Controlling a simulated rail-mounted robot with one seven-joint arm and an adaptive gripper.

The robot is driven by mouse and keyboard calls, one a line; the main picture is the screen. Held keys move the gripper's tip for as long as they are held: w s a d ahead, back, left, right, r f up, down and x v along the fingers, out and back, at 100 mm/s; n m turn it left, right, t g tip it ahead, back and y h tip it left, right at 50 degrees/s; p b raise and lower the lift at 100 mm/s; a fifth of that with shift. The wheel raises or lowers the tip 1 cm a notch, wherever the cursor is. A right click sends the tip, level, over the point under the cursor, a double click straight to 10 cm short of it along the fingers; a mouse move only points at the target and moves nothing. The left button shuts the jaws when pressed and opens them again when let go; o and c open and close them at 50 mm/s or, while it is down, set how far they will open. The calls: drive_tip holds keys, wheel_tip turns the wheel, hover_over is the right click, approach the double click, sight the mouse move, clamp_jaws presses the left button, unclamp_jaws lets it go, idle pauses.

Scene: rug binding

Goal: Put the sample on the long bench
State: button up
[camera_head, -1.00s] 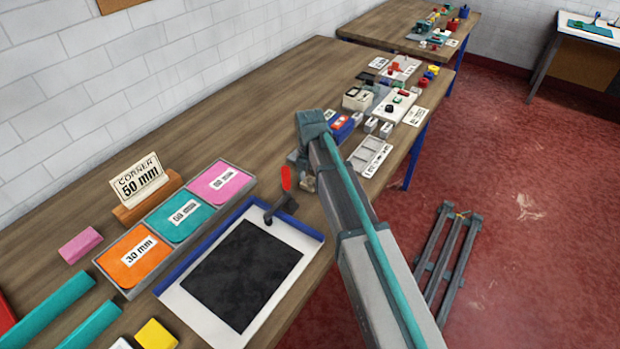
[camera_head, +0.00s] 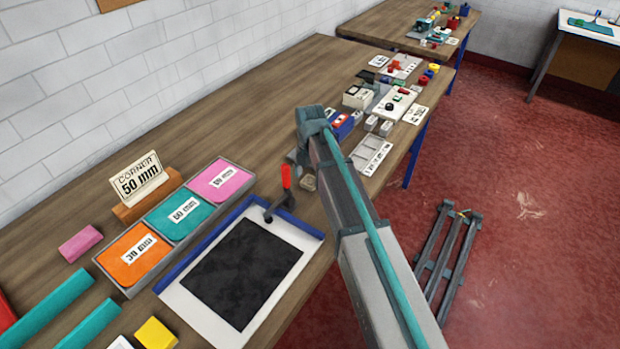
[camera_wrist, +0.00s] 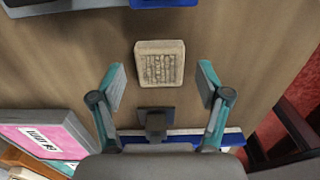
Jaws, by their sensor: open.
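A small beige square block (camera_wrist: 160,65) with a woven-looking, lettered or patterned top lies flat on the wooden surface in the wrist view. It may be the sample, but I cannot be sure. My gripper (camera_wrist: 162,84) is open and empty, with its teal-padded fingertips apart on either side of the block's lower part. My gripper (camera_head: 303,160) is above the bench there, mostly hidden by my arm.
A white board with a dark mat (camera_head: 243,272) and a red-handled clamp (camera_head: 287,176) lies close by. A tray of orange, teal and pink samples (camera_head: 219,181) is to its left. Boxes and tools crowd the bench's far end. Bare wood lies along the wall side.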

sight(310, 180)
wheel_tip(310, 180, up, 11)
drive_tip(key=b, duration=0.2)
drive_tip(key=shift+r, duration=0.2)
idle(0.4)
